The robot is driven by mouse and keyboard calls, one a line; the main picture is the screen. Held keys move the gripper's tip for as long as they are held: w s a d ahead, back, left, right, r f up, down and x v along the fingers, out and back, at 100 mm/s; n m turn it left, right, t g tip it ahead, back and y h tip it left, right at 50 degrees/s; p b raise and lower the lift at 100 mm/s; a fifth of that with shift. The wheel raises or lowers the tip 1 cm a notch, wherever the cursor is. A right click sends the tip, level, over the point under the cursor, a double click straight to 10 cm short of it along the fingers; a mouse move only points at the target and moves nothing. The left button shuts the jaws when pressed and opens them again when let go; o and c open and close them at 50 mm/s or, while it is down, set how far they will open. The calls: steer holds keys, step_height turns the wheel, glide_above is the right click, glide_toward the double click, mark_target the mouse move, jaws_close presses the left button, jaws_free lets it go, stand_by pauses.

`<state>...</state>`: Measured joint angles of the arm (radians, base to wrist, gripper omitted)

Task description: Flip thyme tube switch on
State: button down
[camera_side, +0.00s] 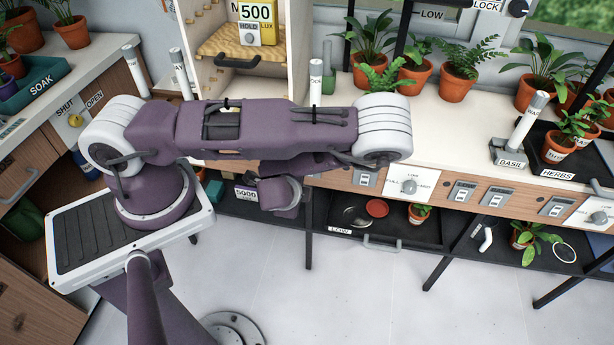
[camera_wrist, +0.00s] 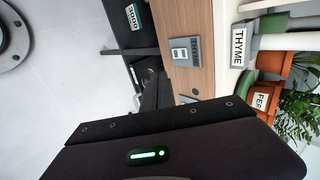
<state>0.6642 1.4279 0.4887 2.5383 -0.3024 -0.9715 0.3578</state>
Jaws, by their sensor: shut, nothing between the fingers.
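In the wrist view, a grey switch (camera_wrist: 184,51) sits on the wooden front panel, below a holder labelled THYME (camera_wrist: 238,45). A small label beside the switch is hard to read. A pale tube (camera_wrist: 288,41) extends from the THYME holder. My gripper (camera_wrist: 153,78) shows as dark shut fingers above its dark housing in the wrist view, with nothing held. The fingers appear apart from the switch. In the side view, my wrist (camera_side: 280,195) hangs in front of the bench edge, and my arm hides the fingers and this stretch of panel.
More switches (camera_side: 463,192) and a dial (camera_side: 408,186) line the panel to the right. A BASIL tube holder (camera_side: 508,152) and potted plants (camera_side: 461,70) stand on the bench. A low shelf (camera_side: 385,232) runs underneath. The floor in front is clear.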

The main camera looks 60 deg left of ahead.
steer(key=w+a+f, duration=0.6)
steer(key=w+a, duration=0.1)
steer(key=shift+w+a+f, duration=0.15)
steer(key=shift+f, duration=0.05)
steer(key=shift+a+f, duration=0.1)
stand_by(0.3)
steer(key=shift+w, duration=0.1)
